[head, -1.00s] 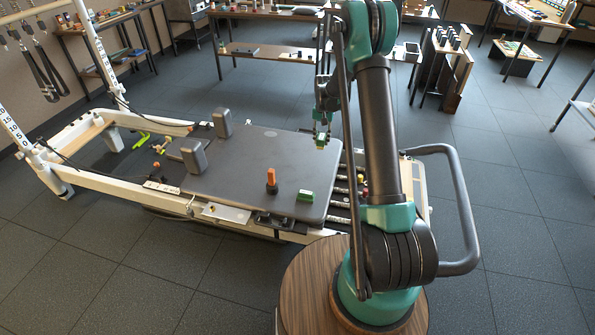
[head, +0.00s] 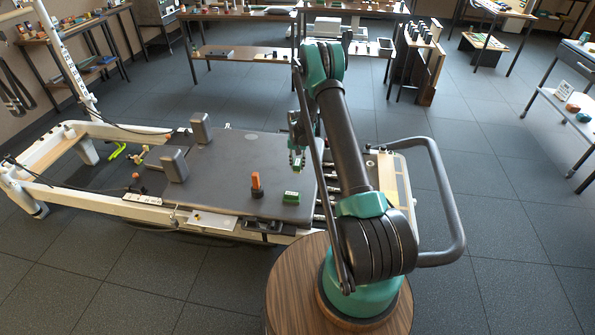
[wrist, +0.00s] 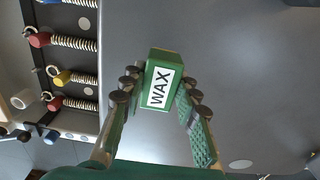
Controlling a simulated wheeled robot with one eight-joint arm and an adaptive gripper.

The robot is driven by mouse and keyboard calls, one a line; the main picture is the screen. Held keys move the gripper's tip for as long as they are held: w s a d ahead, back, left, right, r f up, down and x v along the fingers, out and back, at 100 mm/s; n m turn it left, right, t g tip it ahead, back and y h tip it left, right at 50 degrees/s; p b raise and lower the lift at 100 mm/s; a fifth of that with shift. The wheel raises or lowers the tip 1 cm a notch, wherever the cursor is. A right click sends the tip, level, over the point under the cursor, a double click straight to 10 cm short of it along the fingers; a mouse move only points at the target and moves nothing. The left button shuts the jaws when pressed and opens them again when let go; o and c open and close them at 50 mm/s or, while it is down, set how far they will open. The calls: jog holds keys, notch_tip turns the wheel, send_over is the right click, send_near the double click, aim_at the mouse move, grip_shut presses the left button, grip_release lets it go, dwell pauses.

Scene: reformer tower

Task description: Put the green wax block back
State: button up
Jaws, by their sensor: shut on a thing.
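A green block with a white label reading WAX (wrist: 158,86) is between the two fingers of my gripper (wrist: 160,80) in the wrist view. My gripper is shut on it. In the head view my gripper (head: 297,160) hangs near the right edge of the dark padded carriage (head: 225,180), with the green block partly hidden at its tips. The wrist view shows grey carriage surface (wrist: 235,60) behind the block; I cannot tell the height of the gap between them.
Another green block (head: 292,197) and an upright orange item (head: 256,185) stand on the carriage's near edge. Two dark shoulder rests (head: 174,165) rise at its left. Springs with coloured ends (wrist: 72,78) lie beside the carriage's right edge. A shelf (head: 570,105) stands at far right.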

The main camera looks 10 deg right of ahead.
aim_at(298, 170)
jog(key=shift+f, duration=2.1)
jog(key=shift+f, duration=0.1)
jog(key=o, duration=1)
